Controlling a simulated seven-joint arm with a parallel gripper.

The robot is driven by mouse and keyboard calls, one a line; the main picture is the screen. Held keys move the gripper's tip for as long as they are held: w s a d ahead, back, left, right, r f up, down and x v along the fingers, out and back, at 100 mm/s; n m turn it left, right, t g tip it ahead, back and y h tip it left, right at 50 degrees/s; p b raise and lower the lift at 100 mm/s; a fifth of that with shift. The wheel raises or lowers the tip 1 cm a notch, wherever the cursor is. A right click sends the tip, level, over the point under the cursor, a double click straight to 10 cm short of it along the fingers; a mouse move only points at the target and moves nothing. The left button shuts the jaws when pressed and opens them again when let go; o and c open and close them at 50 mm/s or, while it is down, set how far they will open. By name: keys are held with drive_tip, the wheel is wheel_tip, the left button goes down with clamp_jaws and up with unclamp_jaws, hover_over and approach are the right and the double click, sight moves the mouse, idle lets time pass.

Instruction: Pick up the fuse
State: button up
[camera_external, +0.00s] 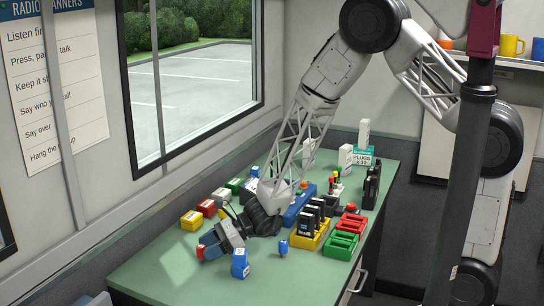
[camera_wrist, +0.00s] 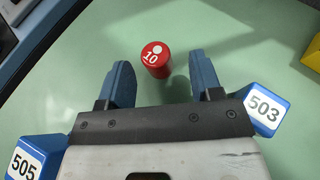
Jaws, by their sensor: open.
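A small red cylinder marked 10 (camera_wrist: 155,60), which looks like the fuse, stands on the green tabletop in the wrist view. It lies just beyond the tips of my gripper (camera_wrist: 162,75), roughly in line with the gap between the two blue fingers. The fingers are apart with nothing between them. In the external view my gripper (camera_external: 208,243) reaches down low over the near left part of the table, and the red cylinder (camera_external: 200,252) shows at its tips, partly hidden.
Blue blocks marked 503 (camera_wrist: 266,108) and 505 (camera_wrist: 27,160) flank my gripper closely. A blue block (camera_external: 240,264) and a small blue piece (camera_external: 283,247) stand nearby. Coloured blocks (camera_external: 191,221) line the window side; yellow (camera_external: 308,240) and green (camera_external: 341,245) trays stand right.

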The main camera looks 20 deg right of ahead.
sight(197, 262)
drive_tip(key=shift+x, duration=2.15)
drive_tip(key=shift+s, duration=0.1)
drive_tip(key=c, duration=1)
drive_tip(key=shift+r, duration=0.2)
drive_tip(key=shift+r, duration=4.8)
